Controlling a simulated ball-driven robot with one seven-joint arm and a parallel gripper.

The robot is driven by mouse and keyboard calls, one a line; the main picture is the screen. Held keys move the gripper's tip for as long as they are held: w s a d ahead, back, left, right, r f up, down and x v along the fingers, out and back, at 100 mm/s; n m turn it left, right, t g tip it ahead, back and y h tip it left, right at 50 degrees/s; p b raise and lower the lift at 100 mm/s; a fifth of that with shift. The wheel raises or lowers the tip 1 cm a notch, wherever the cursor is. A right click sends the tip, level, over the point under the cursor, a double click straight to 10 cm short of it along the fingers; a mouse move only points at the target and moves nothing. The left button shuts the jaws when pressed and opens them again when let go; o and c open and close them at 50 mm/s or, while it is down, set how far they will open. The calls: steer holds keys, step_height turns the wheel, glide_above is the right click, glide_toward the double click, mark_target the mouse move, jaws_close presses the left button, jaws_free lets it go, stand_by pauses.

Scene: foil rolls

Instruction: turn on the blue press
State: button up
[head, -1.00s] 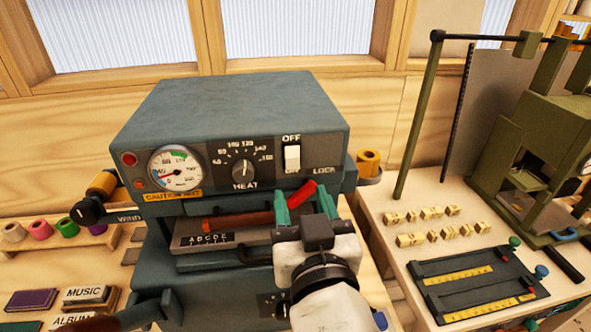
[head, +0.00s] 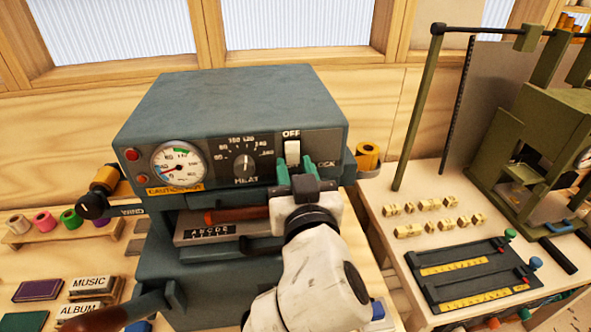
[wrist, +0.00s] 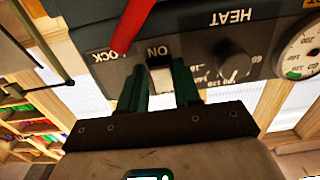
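The blue press (head: 230,100) stands in the middle of the head view, with a gauge, a HEAT knob (head: 244,165) and a white switch (head: 292,150) on its front panel. OFF is printed above the switch; its ON label is hidden in the head view but shows in the wrist view. My gripper (head: 297,168) is at the panel just below and in front of the switch. In the wrist view, my gripper's green fingers (wrist: 159,75) are apart, one on each side of the pale switch (wrist: 160,77). Whether they touch it, I cannot tell.
A red lever (wrist: 134,25) crosses the panel near LOCK. Yellow foil rolls (head: 368,157) stand right of the press. A green press (head: 535,130) and small brass type pieces (head: 409,231) are on the right bench. A handle (head: 95,318) juts out lower left.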

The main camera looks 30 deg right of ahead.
jaws_close()
steer(key=shift+f+b, duration=0.15)
steer(key=shift+b, duration=0.25)
steer(key=t+b, duration=0.1)
steer(key=b, duration=0.3)
steer(key=shift+w+f, duration=0.1)
steer(key=shift+f, duration=0.2)
steer(key=shift+r, duration=0.25)
